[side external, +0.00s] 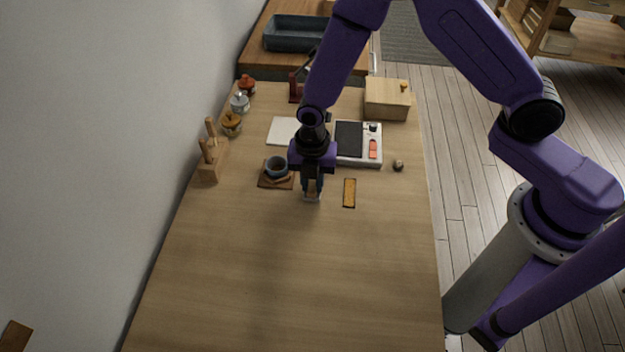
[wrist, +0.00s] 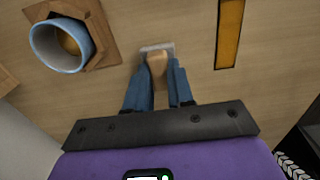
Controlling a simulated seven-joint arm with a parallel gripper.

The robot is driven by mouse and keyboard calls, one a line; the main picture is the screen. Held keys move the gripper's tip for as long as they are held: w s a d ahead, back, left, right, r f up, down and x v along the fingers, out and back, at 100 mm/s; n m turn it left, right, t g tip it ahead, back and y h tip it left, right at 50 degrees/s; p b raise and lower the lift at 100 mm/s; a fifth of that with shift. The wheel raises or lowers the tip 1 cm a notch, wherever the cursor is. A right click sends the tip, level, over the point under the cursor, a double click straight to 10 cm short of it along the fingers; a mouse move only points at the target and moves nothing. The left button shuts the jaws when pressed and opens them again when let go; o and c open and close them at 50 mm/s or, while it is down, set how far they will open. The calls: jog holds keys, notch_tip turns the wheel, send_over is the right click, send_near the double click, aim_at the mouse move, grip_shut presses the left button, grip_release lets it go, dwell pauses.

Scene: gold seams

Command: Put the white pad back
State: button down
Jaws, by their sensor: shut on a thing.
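My gripper (side external: 312,190) is low over the middle of the table, to the right of the cup. In the wrist view, its blue fingers (wrist: 161,80) are shut on a small tool with a light wooden handle (wrist: 157,65) and a flat pale grey end. I cannot tell whether this end touches the table. A flat white pad (side external: 282,130) lies on the table behind and left of my gripper, its right part hidden by my arm.
An amber strip in a dark frame (side external: 349,193) lies right of my gripper. A white-edged tray with a black panel (side external: 371,158) is behind it. The table front (side external: 290,285) is clear.

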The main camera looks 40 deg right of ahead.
aim_at(312, 184)
jog(key=shift+f, duration=0.3)
jog(key=c, duration=1)
grip_release()
notch_tip(312, 184, up, 12)
jog(key=s+d+r+m, duration=0.3)
jog(key=s+d+m, duration=0.1)
jog(key=s, duration=0.4)
jog(key=s+d+r+m, duration=0.4)
jog(key=s+d+m, duration=0.1)
jog(key=s+d, duration=0.1)
jog(key=s+d+r+m, duration=0.3)
jog(key=s+d+m, duration=0.2)
jog(key=s, duration=0.4)
jog(key=shift+s+d+r, duration=0.25)
jog(key=shift+s+r, duration=0.1)
